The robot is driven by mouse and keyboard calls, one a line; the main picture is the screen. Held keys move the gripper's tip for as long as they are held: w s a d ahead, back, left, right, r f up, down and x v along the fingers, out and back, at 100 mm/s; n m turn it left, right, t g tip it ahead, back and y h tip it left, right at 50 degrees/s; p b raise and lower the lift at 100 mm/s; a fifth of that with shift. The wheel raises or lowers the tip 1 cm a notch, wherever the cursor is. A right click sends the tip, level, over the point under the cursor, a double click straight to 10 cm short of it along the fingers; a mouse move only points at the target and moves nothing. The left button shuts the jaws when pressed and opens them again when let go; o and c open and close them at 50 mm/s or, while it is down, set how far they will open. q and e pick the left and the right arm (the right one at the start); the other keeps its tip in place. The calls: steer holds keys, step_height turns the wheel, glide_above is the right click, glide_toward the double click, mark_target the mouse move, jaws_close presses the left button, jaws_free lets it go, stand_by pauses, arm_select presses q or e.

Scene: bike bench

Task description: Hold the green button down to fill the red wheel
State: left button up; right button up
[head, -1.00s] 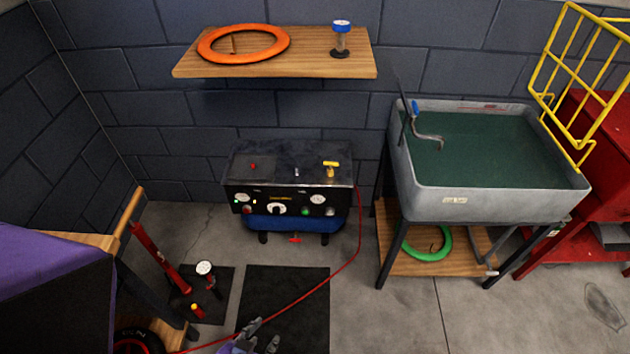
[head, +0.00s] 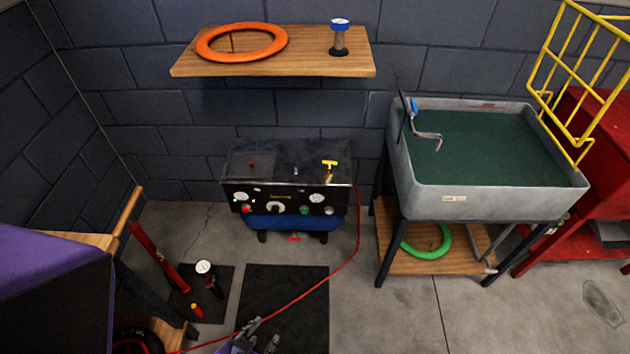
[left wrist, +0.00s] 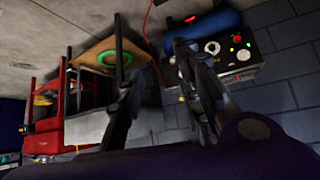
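The black compressor (head: 290,165) with a blue tank stands against the back wall. On its front panel is a small green button (head: 306,210), between a dial and a gauge. The red wheel (head: 138,340) is partly seen at the bottom left, mostly cut off and hidden under a bench. My left gripper (head: 261,334) is low at the bottom edge, in front of the compressor and well apart from it. In the left wrist view its fingers (left wrist: 155,65) are spread and empty. My right gripper is out of view.
A red hose (head: 310,288) runs from the compressor across the floor mat (head: 285,300). A red floor pump (head: 160,258) stands at the left. A grey sink (head: 480,200) stands right of the compressor. A wooden shelf (head: 310,60) hangs above.

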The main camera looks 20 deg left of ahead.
arm_select(q)
steer(key=shift+c, duration=0.4)
jaws_close()
stand_by(0.4)
stand_by(0.8)
